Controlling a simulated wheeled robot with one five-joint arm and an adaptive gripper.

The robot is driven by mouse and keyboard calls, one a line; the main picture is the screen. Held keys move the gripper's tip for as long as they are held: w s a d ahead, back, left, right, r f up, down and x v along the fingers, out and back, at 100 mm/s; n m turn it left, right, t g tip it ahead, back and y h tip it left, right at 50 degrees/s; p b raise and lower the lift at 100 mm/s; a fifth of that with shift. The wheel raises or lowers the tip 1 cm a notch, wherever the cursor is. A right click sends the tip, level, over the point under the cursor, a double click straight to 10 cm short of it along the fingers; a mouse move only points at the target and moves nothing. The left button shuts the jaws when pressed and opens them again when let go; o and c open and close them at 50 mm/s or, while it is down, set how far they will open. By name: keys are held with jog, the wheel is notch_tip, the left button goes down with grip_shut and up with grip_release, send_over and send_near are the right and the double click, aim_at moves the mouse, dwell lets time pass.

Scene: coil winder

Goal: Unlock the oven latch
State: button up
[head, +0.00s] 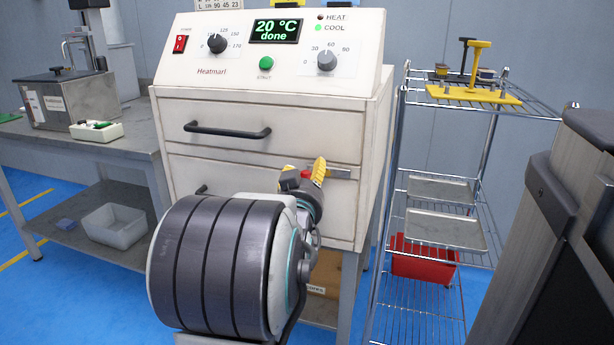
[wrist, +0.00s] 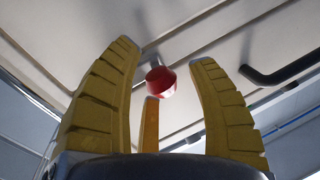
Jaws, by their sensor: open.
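The oven (head: 240,110) is a pale cabinet with a sloped control panel; its display reads 20 °C done and the green COOL lamp is lit. The latch is a metal bar (head: 341,172) with a red knob (head: 305,174) on the right of the lower front. The red knob also shows in the wrist view (wrist: 160,82). My gripper (head: 304,166) has yellow ribbed fingers and is open at the latch. In the wrist view its fingers (wrist: 165,53) stand on both sides of the knob, with gaps visible. My arm hides part of the lower front.
A dark handle (head: 227,131) crosses the upper front. A wire rack (head: 480,108) with a yellow fixture (head: 473,94) and a red bin (head: 424,262) stands to the right. A bench (head: 135,135) with a metal box (head: 70,97) is left. A dark grey structure (head: 560,230) fills the near right.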

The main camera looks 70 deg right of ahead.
jog(key=v, duration=0.7)
jog(key=shift+a, duration=0.3)
dwell(0.7)
